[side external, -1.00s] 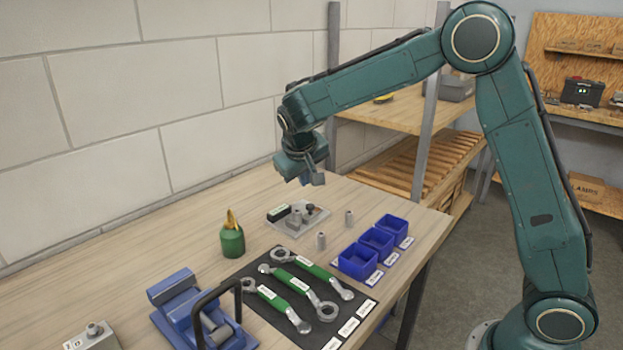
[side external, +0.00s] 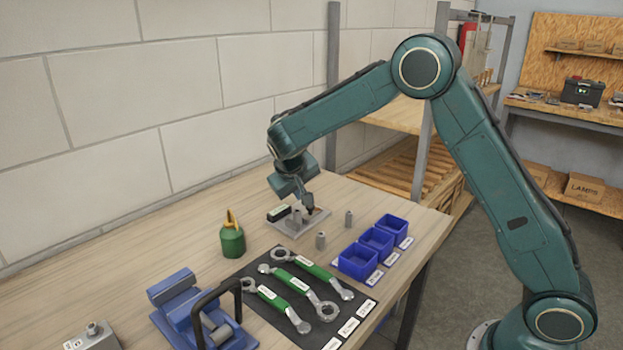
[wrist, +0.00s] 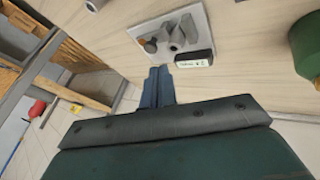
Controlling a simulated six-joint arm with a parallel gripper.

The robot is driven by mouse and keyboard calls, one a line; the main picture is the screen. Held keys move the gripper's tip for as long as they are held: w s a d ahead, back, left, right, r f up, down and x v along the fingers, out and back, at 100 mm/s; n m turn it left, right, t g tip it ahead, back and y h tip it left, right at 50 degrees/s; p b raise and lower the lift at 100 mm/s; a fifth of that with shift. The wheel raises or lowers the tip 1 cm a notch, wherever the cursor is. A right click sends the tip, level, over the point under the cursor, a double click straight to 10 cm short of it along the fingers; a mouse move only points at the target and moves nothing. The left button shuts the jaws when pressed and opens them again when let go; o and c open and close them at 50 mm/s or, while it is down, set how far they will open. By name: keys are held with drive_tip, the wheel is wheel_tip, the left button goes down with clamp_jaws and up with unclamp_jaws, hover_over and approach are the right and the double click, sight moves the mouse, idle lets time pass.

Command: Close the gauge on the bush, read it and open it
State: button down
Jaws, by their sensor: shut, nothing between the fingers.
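The gauge (side external: 298,222) is a pale grey plate on the bench with a small dark display box (side external: 278,213) and upright grey parts. I cannot tell whether a bush sits between the gauge's jaws, and the reading is too small to make out. My gripper (side external: 308,206) is shut and empty, low at the knob side of the gauge. In the wrist view its fingertips (wrist: 159,72) show below the knob; contact is unclear.
Two loose grey bushes (side external: 321,240) (side external: 349,218) stand beside the gauge. Three blue bins (side external: 358,262) are at the right edge. A mat with wrenches (side external: 300,290), a green bottle (side external: 232,240) and a blue vise (side external: 190,310) are nearer. The wall is behind.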

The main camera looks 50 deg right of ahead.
sight(310, 207)
drive_tip(key=shift+x, duration=3.25)
drive_tip(key=shift+d, duration=0.1)
drive_tip(key=shift+d, duration=1.6)
drive_tip(key=shift+a+r, duration=0.1)
drive_tip(key=v, duration=1)
drive_tip(key=shift+r, duration=0.15)
